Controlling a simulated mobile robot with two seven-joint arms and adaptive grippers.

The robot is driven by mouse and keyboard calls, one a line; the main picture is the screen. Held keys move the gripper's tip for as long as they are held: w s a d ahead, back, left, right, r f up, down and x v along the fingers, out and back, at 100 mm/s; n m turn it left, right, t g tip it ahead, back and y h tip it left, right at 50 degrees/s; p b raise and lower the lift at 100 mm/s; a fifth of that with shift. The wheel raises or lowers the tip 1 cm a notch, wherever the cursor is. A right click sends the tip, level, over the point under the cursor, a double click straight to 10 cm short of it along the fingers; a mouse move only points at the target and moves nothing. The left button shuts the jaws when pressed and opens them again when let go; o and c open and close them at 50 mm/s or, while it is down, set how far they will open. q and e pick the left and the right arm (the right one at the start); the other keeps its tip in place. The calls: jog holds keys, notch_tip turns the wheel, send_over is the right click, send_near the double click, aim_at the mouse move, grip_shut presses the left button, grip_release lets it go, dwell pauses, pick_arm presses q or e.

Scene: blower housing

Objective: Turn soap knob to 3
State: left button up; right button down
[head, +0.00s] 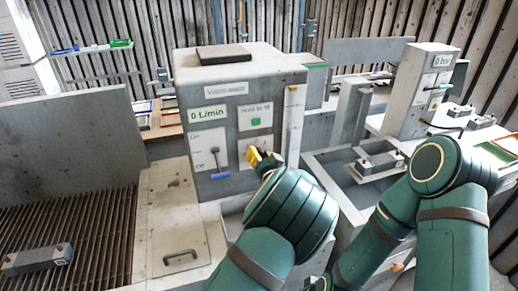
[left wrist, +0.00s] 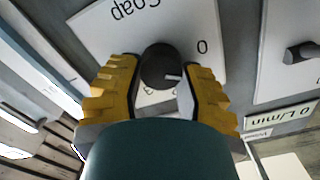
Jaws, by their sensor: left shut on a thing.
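The soap knob (left wrist: 160,66) is dark and round, with a white pointer mark on its right side in the left wrist view. It sits on a white plate (left wrist: 110,35) labelled "Soap", seen upside down there. A "0" shows on the plate up and right of the knob; part of another digit shows below it, mostly hidden. My left gripper (left wrist: 162,85) has its yellow fingers on both sides of the knob, shut on it. In the head view my left gripper (head: 259,158) is at the grey cabinet's front and hides the knob. My right gripper is not in view.
A slatted grate (head: 75,220) lies at left, and a sink with a metal block (head: 380,163) at right.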

pick_arm(q)
jog(key=shift+r+m+p, duration=0.2)
jog(key=shift+m+p, duration=0.35)
jog(key=shift+m, duration=0.35)
jog(key=m+p, duration=0.1)
jog(key=m, duration=0.1)
jog(key=shift+f+m, duration=0.1)
jog(key=shift+m, duration=0.3)
jog(key=m+p, duration=0.2)
jog(key=m, duration=0.3)
jog(key=shift+w+d+f, duration=0.1)
jog(key=shift+f, duration=0.05)
jog(key=shift+f+m+p, duration=0.15)
jog(key=shift+m+p, duration=0.25)
jog(key=shift+m, duration=2.35)
jog(key=shift+f+m+p, duration=0.1)
jog(key=shift+m+p, duration=0.3)
jog(key=shift+m, duration=2.35)
jog(key=o, duration=1.2)
jog(key=shift+f, duration=0.1)
jog(key=shift+c, duration=0.2)
